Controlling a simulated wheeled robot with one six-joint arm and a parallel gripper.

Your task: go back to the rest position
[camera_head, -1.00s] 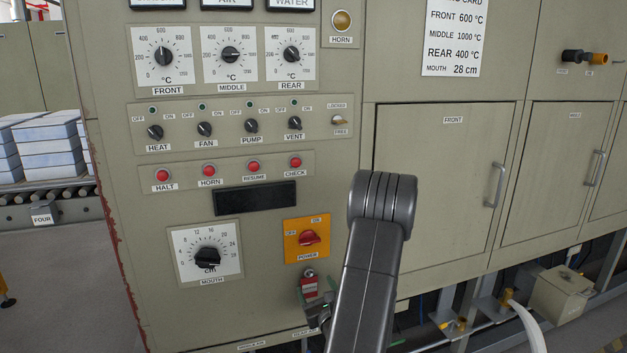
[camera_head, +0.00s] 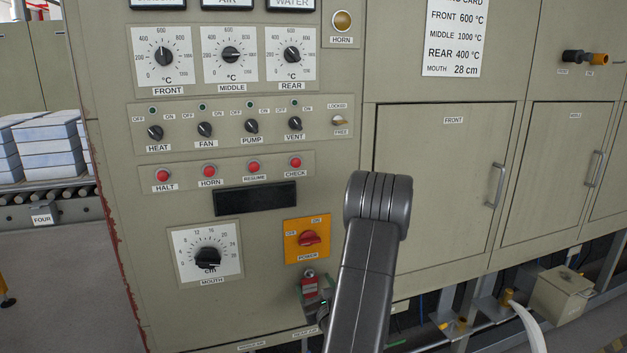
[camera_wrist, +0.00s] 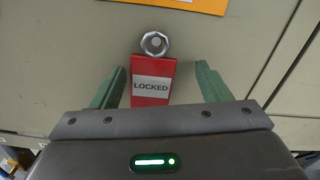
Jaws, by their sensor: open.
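My gripper (camera_wrist: 160,88) is open in the wrist view, its two green fingers spread to either side of a red tag marked LOCKED (camera_wrist: 152,66). The tag hangs below a round metal lock (camera_wrist: 155,43) on the panel. No touch between fingers and tag shows. In the head view my arm rises from the bottom middle and bends down behind itself. The red tag (camera_head: 309,286) shows there under the orange power switch plate (camera_head: 307,239), with part of my gripper (camera_head: 322,308) just below it.
The control panel (camera_head: 270,200) with dials, knobs and red buttons fills the left and middle. Closed cabinet doors with handles (camera_head: 445,180) are on the right. A grey-green box (camera_head: 562,294) and pipes sit low at the right. Stacked blocks (camera_head: 45,145) lie on a roller conveyor at the left.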

